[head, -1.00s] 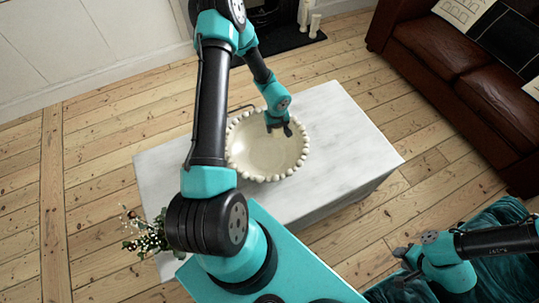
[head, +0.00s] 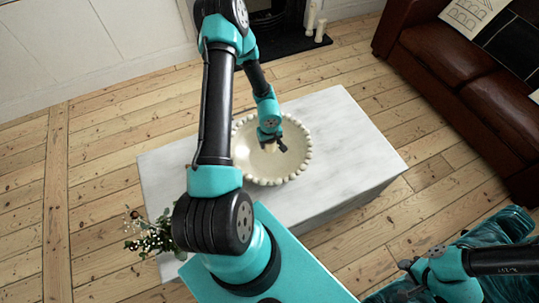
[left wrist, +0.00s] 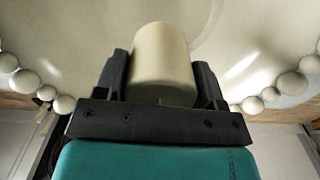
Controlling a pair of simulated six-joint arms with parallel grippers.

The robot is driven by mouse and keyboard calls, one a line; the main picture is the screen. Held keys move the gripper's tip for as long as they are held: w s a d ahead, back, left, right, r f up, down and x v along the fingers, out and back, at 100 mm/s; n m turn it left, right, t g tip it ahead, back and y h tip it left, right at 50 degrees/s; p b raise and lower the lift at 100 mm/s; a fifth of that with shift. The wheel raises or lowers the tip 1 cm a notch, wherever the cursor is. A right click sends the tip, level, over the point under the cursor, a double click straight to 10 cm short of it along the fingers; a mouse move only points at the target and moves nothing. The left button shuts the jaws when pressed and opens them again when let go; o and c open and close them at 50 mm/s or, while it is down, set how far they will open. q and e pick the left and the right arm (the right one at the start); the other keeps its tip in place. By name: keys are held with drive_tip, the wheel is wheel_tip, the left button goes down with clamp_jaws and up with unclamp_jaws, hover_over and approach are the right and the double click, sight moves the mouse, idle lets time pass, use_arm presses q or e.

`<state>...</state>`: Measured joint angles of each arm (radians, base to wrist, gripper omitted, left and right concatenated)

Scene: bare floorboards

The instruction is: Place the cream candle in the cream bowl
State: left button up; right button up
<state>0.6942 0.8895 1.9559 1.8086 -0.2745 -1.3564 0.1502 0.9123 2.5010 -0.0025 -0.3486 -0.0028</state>
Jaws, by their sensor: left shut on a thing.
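The cream bowl (head: 262,166) with a rim of round beads stands on the white marble table; its beaded rim also shows in the left wrist view (left wrist: 40,90). My left gripper (head: 273,146) is over the bowl's inside. In the left wrist view my left gripper (left wrist: 163,88) is shut on the cream candle (left wrist: 161,55), a short cylinder between the two fingers. Only a small pale part of the candle (head: 271,149) shows in the head view. I cannot tell whether it touches the bowl's bottom. My right gripper (head: 405,266) is at the lower right, away from the table; its jaws are unclear.
The white marble table (head: 350,150) is clear to the right of the bowl. White flowers (head: 150,240) stand by its near left corner. A brown leather sofa (head: 450,70) is at the upper right. Pale candles (head: 320,30) stand by the fireplace.

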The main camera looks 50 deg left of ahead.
sight(270, 147)
use_arm(q)
drive_tip(key=shift+f, duration=2.25)
drive_tip(key=shift+f, duration=2.1)
drive_tip(key=o, duration=1)
drive_tip(key=shift+f, duration=0.1)
wheel_tip(270, 147, up, 12)
drive_tip(key=shift+r, duration=0.15)
